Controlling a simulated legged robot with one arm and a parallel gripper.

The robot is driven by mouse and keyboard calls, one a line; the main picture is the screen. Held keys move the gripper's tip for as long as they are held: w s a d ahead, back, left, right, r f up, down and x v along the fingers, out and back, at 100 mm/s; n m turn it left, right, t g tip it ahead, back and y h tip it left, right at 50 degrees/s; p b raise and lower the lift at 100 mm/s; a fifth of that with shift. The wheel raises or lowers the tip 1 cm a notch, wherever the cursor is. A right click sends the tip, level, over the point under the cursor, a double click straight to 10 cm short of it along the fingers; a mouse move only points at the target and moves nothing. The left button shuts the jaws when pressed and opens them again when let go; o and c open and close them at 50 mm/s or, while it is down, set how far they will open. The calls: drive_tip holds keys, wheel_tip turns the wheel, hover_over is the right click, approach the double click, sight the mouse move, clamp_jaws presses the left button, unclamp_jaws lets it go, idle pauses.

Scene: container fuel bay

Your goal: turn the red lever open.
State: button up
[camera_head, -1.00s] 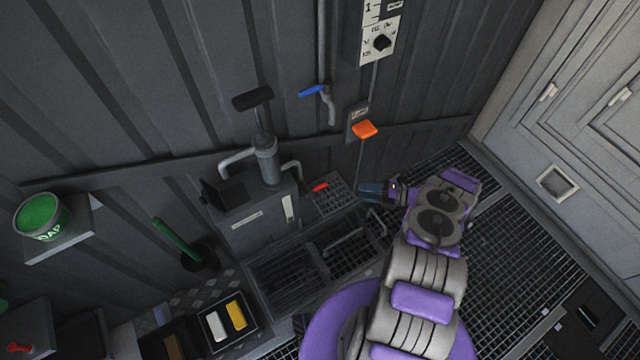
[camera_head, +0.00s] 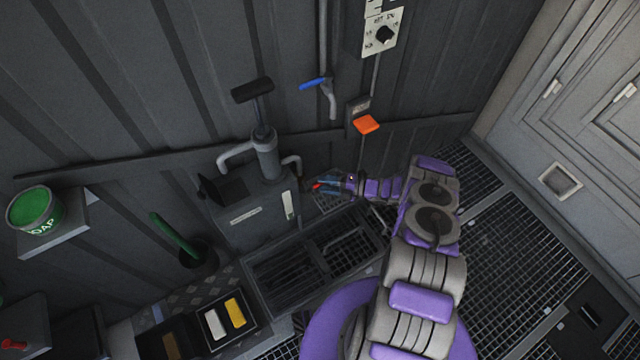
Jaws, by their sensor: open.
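The red lever (camera_head: 317,186) is a small red handle at the right side of the grey pump unit (camera_head: 262,205), below its bent spout. My gripper (camera_head: 316,184) reaches in from the right along my purple and grey arm. Its blue-grey fingers are open, at the lever in the picture, and partly cover it. I cannot tell whether the fingers touch the lever or have it between them.
A blue lever (camera_head: 313,84) and an orange paddle (camera_head: 366,124) are on the wall above. A grated sink (camera_head: 318,258) lies below the gripper. A green-handled brush (camera_head: 175,236) stands left of the pump.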

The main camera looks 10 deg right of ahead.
drive_tip(key=shift+x, duration=1.45)
drive_tip(key=shift+r, duration=0.1)
drive_tip(key=shift+d, duration=0.1)
drive_tip(key=shift+c, duration=0.2)
drive_tip(key=shift+c, duration=0.6)
clamp_jaws()
